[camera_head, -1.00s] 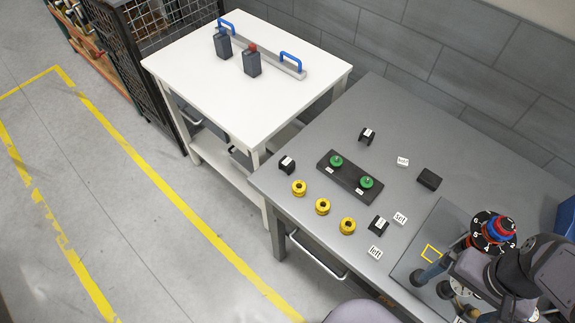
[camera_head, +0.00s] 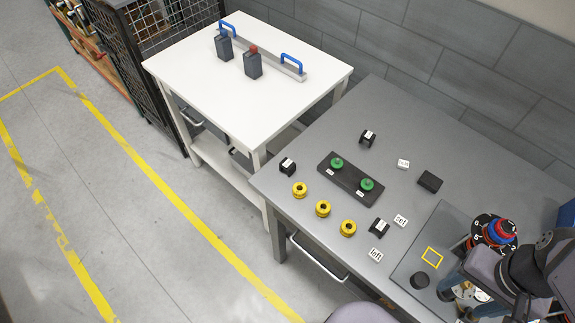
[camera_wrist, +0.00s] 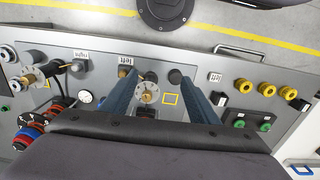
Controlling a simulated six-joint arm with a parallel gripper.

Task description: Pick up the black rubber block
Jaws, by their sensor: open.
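A black rectangular block (camera_head: 430,182) lies flat on the grey table, right of the black plate with green knobs, in the head view. I cannot make it out in the wrist view. My gripper (camera_head: 457,293) is low at the right, well nearer the front edge than the block. In the wrist view its two blue-grey fingers (camera_wrist: 161,80) are apart. A dial with a brass centre (camera_wrist: 148,95) shows between them, and I see no held object.
A black plate (camera_head: 340,183) carries green knobs. Several yellow rings (camera_head: 323,208), black holders (camera_head: 379,226) and white label tiles (camera_head: 401,220) lie around it. A stack of red, blue and black dials (camera_head: 497,232) stands at the right. The table is bare behind the block.

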